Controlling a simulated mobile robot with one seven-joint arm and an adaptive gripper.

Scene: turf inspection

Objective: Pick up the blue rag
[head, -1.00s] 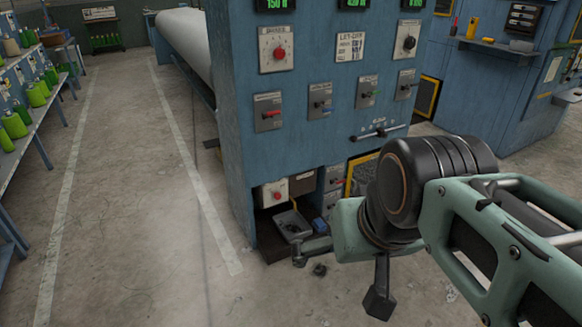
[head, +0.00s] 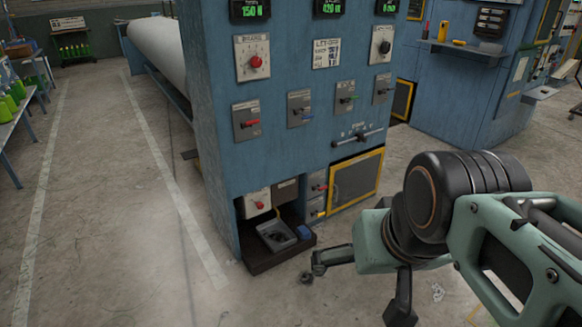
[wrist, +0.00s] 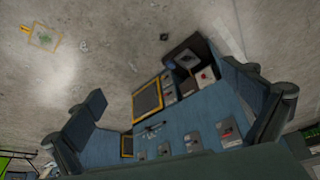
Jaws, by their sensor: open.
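A small blue item (head: 304,231), which looks like the blue rag, lies on a dark low shelf (head: 262,263) at the foot of the blue machine. It is beside a grey tray (head: 290,243). My gripper (head: 358,287) is open and empty, to the right of the shelf and apart from the rag. In the wrist view my gripper (wrist: 166,85) shows its two fingers spread wide, with the machine front between and beyond them.
The blue machine (head: 215,160) carries switches, dials and a handle (head: 358,138) above the shelf opening. A dark lump (head: 306,277) and a pale crumpled scrap (head: 437,291) lie on the floor. Concrete floor (head: 110,240) to the left is clear. A bench (head: 12,120) stands far left.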

